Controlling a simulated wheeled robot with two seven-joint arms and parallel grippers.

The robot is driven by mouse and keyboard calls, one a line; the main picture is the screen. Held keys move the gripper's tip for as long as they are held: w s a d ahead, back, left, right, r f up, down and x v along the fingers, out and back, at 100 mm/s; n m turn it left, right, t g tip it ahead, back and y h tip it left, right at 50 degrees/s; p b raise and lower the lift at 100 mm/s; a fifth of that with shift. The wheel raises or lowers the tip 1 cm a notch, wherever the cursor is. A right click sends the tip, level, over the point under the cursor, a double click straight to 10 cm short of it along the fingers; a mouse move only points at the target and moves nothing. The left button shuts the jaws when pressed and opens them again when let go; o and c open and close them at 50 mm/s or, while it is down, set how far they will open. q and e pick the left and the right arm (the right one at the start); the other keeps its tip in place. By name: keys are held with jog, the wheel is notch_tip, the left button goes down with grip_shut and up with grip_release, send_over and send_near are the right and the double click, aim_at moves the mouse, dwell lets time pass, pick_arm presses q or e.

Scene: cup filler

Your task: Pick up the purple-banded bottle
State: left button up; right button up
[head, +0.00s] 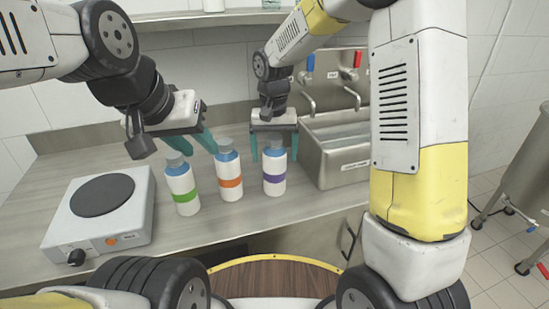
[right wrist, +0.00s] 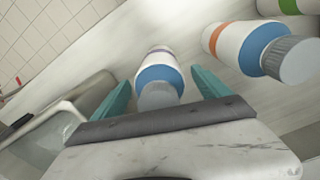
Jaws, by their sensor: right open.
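The purple-banded bottle (head: 274,172) is white with a blue shoulder and grey cap, and stands upright on the counter, rightmost of three bottles. My right gripper (head: 274,150) is open, with its teal fingers on either side of this bottle's upper part. In the right wrist view the purple-banded bottle (right wrist: 158,76) lies between the two spread fingers (right wrist: 163,92), with a gap visible on each side. My left gripper (head: 192,145) is behind the green-banded and orange-banded bottles. Its teal fingers look spread and the bottles partly hide them.
The orange-banded bottle (head: 229,176) stands just left of the purple-banded one, and the green-banded bottle (head: 182,188) stands further left. A hot plate (head: 130,230) is at the left. A metal sink (head: 345,160) with taps is close on the right.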

jog(key=shift+c, duration=0.5)
jog(key=shift+r, duration=0.1)
grip_shut()
